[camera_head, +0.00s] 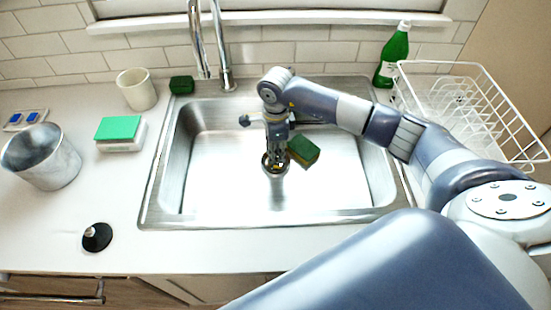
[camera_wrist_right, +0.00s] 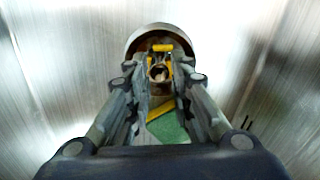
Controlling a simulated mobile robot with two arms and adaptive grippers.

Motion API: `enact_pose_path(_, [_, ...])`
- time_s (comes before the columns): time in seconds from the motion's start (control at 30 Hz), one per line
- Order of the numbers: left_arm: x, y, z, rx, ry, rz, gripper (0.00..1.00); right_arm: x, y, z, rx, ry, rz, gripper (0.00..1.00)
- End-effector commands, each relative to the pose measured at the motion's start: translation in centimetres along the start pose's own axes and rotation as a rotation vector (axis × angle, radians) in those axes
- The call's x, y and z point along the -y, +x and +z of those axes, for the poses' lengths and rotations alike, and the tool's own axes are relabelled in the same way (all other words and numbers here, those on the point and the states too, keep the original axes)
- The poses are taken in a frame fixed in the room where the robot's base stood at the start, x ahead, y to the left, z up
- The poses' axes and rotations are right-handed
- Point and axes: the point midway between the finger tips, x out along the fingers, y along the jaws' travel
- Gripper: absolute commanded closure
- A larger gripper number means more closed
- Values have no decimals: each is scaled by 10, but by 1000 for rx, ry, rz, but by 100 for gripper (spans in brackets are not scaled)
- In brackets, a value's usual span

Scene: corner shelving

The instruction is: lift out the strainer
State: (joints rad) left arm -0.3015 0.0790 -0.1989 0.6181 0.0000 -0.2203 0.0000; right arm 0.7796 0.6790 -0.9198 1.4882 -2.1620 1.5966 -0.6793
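The strainer (camera_head: 268,166) sits in the drain at the middle of the sink floor, partly hidden by my right gripper. In the right wrist view, its round metal rim (camera_wrist_right: 134,38) curves behind the fingers, with yellow bits inside and a small knob (camera_wrist_right: 159,72) at the middle. My right gripper (camera_head: 275,155) points straight down over the strainer. In the wrist view its fingertips (camera_wrist_right: 160,75) are on either side of the knob, with a narrow gap between them. I cannot tell whether they touch it. My left gripper is not in view.
A green and yellow sponge (camera_head: 304,150) lies in the sink (camera_head: 230,190) close to the right of my gripper. The faucet (camera_head: 225,60) stands behind. A metal bin (camera_head: 50,160), a cup (camera_head: 137,90) and a black stopper (camera_head: 97,237) are left; a dish rack (camera_head: 480,75) is right.

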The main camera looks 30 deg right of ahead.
Motion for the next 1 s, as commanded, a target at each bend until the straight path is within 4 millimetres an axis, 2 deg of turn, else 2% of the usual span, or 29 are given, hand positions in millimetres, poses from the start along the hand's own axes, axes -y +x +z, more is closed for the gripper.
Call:
enact_pose_path(0.2, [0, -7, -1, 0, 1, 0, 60, 0, 20, 0, 0, 0, 0, 79])
enact_pose_path(0.4, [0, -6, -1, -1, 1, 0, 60, 0, 22, 0, 0, 0, -1, 79])
enact_pose_path(0.43, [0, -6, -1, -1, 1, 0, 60, 0, 22, 0, 0, 0, -1, 84])
enact_pose_path(0.5, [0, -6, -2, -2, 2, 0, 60, 0, 21, 0, 0, 0, -1, 100])
enact_pose_path(0.87, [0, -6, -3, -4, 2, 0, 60, 0, 21, 0, 1, 0, -1, 100])
enact_pose_path(1.0, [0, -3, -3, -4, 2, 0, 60, 2, 13, 0, 2, 0, -4, 100])
